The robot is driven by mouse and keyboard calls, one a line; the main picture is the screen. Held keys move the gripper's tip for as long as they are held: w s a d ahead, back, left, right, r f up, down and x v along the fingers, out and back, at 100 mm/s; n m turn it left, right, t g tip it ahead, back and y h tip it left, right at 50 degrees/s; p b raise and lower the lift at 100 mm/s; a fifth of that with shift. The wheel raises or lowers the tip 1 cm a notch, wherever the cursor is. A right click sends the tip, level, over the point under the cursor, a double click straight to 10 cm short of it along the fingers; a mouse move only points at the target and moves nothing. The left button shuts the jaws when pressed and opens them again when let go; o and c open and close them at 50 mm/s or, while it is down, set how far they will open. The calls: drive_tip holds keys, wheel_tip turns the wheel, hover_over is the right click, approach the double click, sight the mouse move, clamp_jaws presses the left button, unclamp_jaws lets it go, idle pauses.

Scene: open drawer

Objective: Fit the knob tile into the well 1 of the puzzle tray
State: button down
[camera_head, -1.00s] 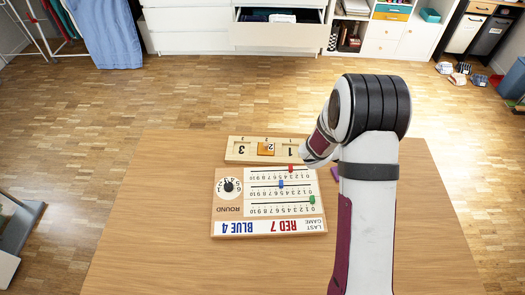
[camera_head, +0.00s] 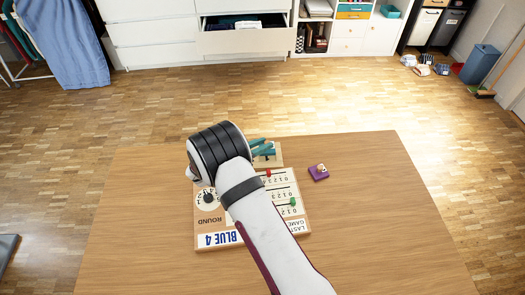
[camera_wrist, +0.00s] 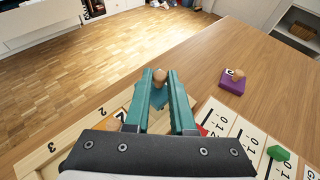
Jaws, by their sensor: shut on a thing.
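My gripper (camera_wrist: 160,78) is shut on the round wooden knob (camera_wrist: 160,76) of a blue tile (camera_wrist: 158,98). In the head view, my gripper (camera_head: 263,148) is over the right end of the wooden puzzle tray (camera_head: 272,161). The tray also shows in the wrist view (camera_wrist: 72,138), with the numbers 3 and 2 at left. An orange tile (camera_wrist: 119,115) sits at the tray's middle, partly hidden by my gripper. Well 1 is hidden behind my gripper, so I cannot tell whether the held tile is above or in it.
A purple tile with a knob (camera_head: 319,172) lies on the table, right of the tray. A wooden scoreboard (camera_head: 222,226) with red and green sliders lies in front of the tray, partly covered by my arm. An open drawer (camera_head: 245,40) stands far behind.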

drive_tip(key=shift+f, duration=1.55)
drive_tip(key=shift+f, duration=0.15)
drive_tip(key=c, duration=0.8)
unclamp_jaws()
drive_tip(key=shift+o, duration=0.2)
